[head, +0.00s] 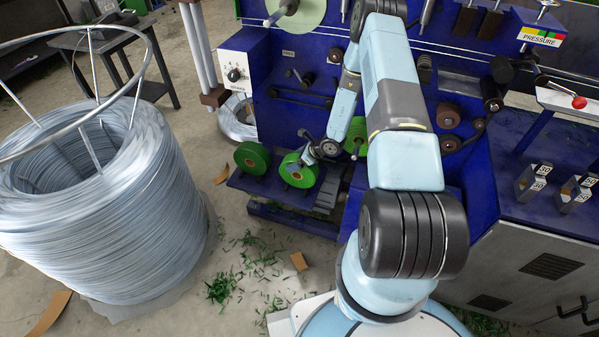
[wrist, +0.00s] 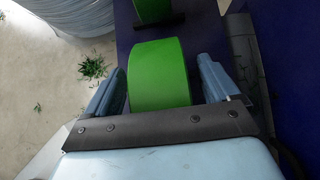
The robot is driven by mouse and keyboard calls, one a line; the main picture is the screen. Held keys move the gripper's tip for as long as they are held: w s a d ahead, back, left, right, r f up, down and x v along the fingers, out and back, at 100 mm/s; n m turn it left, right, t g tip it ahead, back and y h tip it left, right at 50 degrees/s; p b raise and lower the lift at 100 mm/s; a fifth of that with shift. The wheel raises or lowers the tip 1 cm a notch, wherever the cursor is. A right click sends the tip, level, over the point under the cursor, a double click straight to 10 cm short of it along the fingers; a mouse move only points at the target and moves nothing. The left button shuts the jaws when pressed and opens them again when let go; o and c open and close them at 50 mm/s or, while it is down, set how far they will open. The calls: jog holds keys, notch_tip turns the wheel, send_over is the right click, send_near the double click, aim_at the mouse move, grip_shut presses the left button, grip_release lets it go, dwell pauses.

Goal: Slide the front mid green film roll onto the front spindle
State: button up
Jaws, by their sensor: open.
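Two green film rolls stand on a dark blue shelf low on the machine (head: 238,182). The nearer one (head: 296,176) is at my gripper (head: 309,157); the other roll (head: 252,158) stands to its left. In the wrist view my gripper (wrist: 163,84) is open, with one finger on each side of the nearer green roll (wrist: 160,68). Gaps show between roll and fingers. The other roll (wrist: 153,10) shows at the top edge. Another green roll (head: 358,134) is on the machine front, partly behind my arm. Which rod is the front spindle I cannot tell.
A large wire coil (head: 95,190) stands on the floor at left. A control box with a knob (head: 238,73) is on the machine's left side. Green scraps (head: 222,288) and a small brown block (head: 299,261) lie on the floor. Blue machine wall is close right of the gripper.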

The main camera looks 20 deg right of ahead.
grip_shut()
dwell(0.8)
